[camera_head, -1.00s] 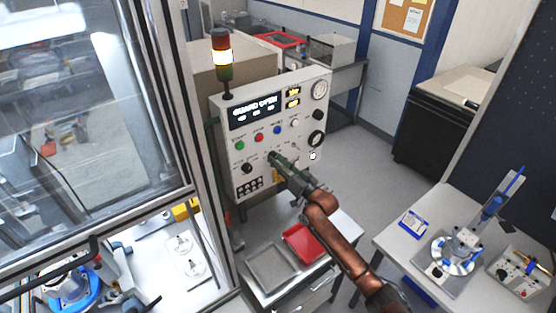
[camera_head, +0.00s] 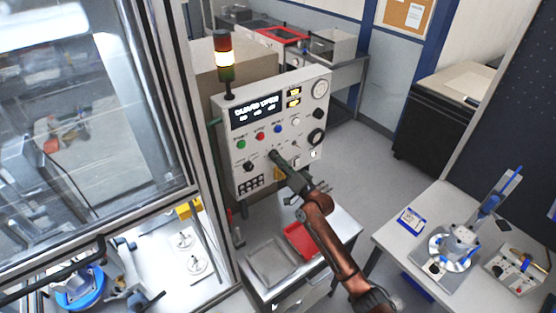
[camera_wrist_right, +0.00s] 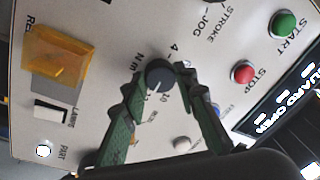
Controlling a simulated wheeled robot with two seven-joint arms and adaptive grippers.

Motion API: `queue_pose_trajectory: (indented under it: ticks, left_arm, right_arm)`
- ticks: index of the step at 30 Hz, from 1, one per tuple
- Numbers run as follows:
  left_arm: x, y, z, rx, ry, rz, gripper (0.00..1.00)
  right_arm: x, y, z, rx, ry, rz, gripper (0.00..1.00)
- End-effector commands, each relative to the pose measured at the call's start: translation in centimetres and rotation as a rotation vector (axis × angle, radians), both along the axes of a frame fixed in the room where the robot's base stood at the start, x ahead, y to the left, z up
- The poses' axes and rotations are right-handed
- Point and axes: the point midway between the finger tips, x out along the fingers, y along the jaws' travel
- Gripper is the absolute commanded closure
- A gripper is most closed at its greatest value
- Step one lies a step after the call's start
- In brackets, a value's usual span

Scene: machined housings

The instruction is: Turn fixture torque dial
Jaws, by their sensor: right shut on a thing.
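The torque dial is a dark round knob (camera_wrist_right: 160,73) on the pale panel face, with "N m", "4" and "10" printed around it. My right gripper (camera_wrist_right: 163,76) has its two green fingers on either side of this knob, shut on it. In the head view my right gripper (camera_head: 274,155) reaches the lower middle of the control panel (camera_head: 311,88) and hides the dial. My left gripper is in neither view.
Green start (camera_wrist_right: 285,23) and red stop (camera_wrist_right: 243,72) buttons are near the fingers. A yellow cover (camera_wrist_right: 58,58) and a rocker switch (camera_wrist_right: 50,112) are on the same panel. A red tray (camera_head: 303,240) lies on the cart below my arm.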

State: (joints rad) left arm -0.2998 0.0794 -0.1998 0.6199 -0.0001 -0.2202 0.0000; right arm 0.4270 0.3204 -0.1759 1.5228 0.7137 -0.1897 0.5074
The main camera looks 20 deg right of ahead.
Motion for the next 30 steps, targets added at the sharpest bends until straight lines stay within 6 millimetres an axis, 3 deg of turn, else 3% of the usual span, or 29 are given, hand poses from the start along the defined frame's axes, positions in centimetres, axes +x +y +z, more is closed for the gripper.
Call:
queue_pose_trajectory:
  ticks: [8, 9, 16, 26, 30]
  left_arm:
    - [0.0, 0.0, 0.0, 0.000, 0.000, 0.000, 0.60]
    - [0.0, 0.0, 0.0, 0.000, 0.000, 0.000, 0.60]
    - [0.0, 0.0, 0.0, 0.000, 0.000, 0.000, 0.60]
    - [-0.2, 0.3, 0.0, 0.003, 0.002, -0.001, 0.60]
    - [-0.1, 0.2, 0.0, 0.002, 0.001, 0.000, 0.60]
  right_arm:
    - [0.0, -0.1, -0.1, 0.003, 0.002, 0.000, 0.97]
    - [0.0, -0.1, -0.1, 0.003, 0.002, 0.000, 0.73]
    - [0.0, 0.0, 0.0, 0.002, 0.001, 0.000, 0.57]
    - [-0.2, -0.1, -0.1, 0.001, 0.000, 0.000, 0.55]
    - [-1.6, -0.6, -0.3, 0.001, 0.001, -0.001, 0.55]
